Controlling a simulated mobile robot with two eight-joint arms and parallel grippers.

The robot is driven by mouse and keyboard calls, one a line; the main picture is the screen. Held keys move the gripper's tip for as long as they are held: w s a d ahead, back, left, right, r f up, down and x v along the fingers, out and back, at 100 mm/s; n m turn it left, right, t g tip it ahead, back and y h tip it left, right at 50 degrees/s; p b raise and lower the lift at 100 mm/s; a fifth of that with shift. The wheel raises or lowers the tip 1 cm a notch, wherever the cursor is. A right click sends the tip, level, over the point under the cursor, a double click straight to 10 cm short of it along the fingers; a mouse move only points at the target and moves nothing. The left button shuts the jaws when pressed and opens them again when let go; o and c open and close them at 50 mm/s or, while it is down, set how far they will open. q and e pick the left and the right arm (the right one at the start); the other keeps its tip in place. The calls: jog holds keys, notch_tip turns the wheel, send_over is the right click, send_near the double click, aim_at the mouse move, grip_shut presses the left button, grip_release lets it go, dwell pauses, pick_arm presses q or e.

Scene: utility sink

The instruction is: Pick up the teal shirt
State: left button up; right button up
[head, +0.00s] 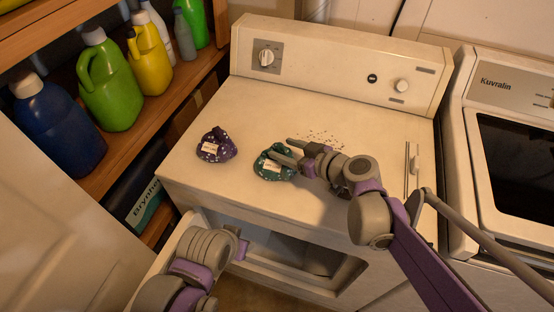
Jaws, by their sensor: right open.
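The teal shirt (269,168) lies crumpled on top of the white dryer, with a pale patch showing on it. My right gripper (285,151) is open at the shirt's right side, with its fingers reaching over the cloth. Part of the shirt is hidden by the fingers, and I cannot tell whether they touch it. My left gripper (241,245) is low in front of the dryer, near its open door, away from the shirt; its jaw state is unclear.
A purple bundled cloth (217,145) lies left of the teal shirt on the dryer top (300,95). Dark specks are scattered behind my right gripper. A wooden shelf (140,125) with several bottles stands at left. A second machine (505,150) stands at right.

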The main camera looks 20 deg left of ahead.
jog(key=shift+w+a+f, duration=0.15)
jog(key=shift+a, duration=0.1)
grip_shut()
dwell(0.4)
notch_tip(320, 180, up, 10)
jog(key=shift+f+p, duration=0.25)
jog(key=shift+p, duration=0.4)
jog(key=shift+r, duration=0.25)
